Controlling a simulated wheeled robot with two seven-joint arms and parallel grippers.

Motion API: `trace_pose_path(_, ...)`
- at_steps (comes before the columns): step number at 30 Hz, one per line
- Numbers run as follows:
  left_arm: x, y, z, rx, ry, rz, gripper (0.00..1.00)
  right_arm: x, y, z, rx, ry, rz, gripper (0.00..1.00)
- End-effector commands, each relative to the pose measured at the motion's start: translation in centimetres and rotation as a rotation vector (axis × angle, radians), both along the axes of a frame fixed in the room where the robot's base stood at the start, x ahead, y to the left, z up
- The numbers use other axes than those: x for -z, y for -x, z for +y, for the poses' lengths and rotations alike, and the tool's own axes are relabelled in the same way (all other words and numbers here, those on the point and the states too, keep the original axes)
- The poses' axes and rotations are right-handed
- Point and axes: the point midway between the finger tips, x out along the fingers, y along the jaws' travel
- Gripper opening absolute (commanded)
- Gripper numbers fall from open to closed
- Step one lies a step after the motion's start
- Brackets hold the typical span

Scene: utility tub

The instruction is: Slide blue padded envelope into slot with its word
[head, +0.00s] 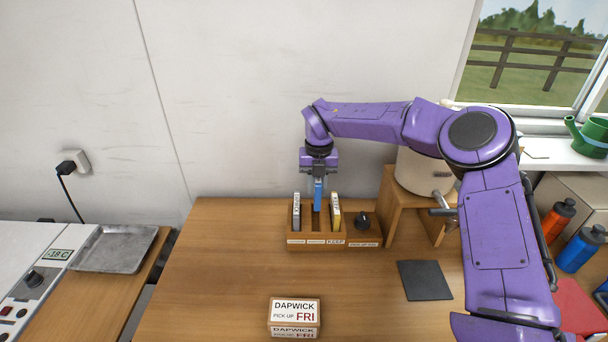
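The blue padded envelope (318,196) stands upright, edge-on, over the middle slot of a wooden sorter (318,244). Its lower end is between the dividers; I cannot tell whether it touches the bottom. My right gripper (318,178) points down from above and is shut on the envelope's top. A grey-white envelope (296,212) stands in the left slot and a yellow one (335,212) in the right slot. The right slot's label reads KEEP; the left and middle labels are too small to read. A sign block (294,312) reads DAPWICK, PICK UP FRI. My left gripper is out of view.
A small wooden box with a black knob (362,220) adjoins the sorter's right side. A wooden stand (396,200) bears a cream crock (424,172). A dark square mat (424,280) lies front right. A metal tray (116,248) is at left. The table's left part is clear.

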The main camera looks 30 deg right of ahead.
Motion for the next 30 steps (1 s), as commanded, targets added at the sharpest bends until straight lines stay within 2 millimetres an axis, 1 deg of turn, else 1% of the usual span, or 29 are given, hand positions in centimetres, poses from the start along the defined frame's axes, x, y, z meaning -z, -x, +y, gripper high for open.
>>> trace_pose_path(4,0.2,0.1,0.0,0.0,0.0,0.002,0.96,0.5,-0.7,0.1,0.0,0.0,0.007,0.0)
trace_pose_path(8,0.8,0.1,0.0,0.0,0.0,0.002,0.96,1.6,-1.2,0.2,-0.001,0.002,0.013,0.0)
trace_pose_path(18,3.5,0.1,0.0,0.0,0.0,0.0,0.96,5.6,-1.3,0.0,0.001,0.003,0.015,0.0)
trace_pose_path(21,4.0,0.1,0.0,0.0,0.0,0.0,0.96,6.5,-1.2,0.0,0.002,0.002,0.014,0.0)
trace_pose_path(24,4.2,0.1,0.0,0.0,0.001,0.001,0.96,6.9,-1.2,0.0,0.002,0.002,0.014,0.0)
trace_pose_path(30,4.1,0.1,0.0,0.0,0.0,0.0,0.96,6.9,-1.2,0.0,0.002,0.002,0.014,0.0)
